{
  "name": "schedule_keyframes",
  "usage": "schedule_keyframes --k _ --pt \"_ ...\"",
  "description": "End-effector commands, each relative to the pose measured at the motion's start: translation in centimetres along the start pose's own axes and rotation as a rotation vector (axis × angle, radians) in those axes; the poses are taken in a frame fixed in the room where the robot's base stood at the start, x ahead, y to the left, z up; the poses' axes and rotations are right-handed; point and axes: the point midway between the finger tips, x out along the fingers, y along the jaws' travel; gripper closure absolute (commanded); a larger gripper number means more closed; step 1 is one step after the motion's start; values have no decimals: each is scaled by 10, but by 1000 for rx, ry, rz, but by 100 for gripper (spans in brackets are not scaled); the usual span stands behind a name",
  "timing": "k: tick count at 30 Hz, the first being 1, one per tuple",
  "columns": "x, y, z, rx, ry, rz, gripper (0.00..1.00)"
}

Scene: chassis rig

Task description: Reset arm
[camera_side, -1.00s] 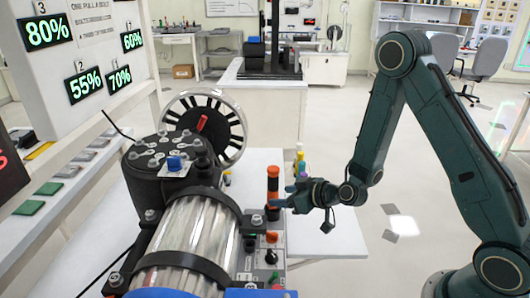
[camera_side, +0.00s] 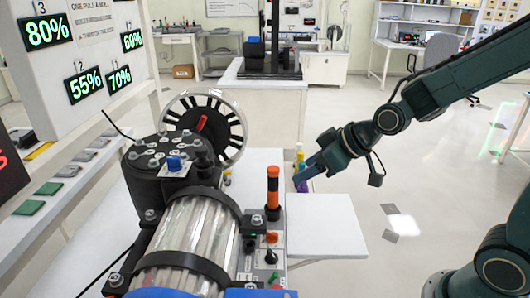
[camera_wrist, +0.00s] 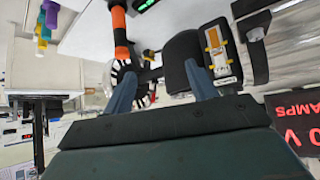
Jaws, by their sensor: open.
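My gripper (camera_side: 303,180) is open and empty in the side view, above the right part of the white bench. It is to the right of the black-and-orange post (camera_side: 273,188) and apart from it. In the wrist view, the two blue-grey fingers of my gripper (camera_wrist: 160,78) stand spread with nothing between them. The same post (camera_wrist: 119,28) shows there beyond the left finger. The chassis rig (camera_side: 185,228), with its black cap and clear ribbed cylinder, stands to the left of my gripper in the side view.
Colourful pieces (camera_wrist: 42,28) show at upper left in the wrist view, partly behind my gripper in the side view. A control panel with knobs (camera_side: 270,255) lies beside the cylinder. The white bench top (camera_side: 325,222) is bare at right. A board with percent displays (camera_side: 85,40) stands left.

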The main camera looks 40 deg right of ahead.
Motion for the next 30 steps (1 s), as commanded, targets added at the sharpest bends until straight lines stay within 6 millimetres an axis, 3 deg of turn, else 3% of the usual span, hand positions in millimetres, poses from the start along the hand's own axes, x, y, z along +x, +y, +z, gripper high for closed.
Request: schedule_keyframes --k 11,21,30 --pt "-81 -9 20 53 -116 65 43" --pt "-152 -17 56 157 -212 135 43" --pt "-190 -24 85 243 -266 172 43"
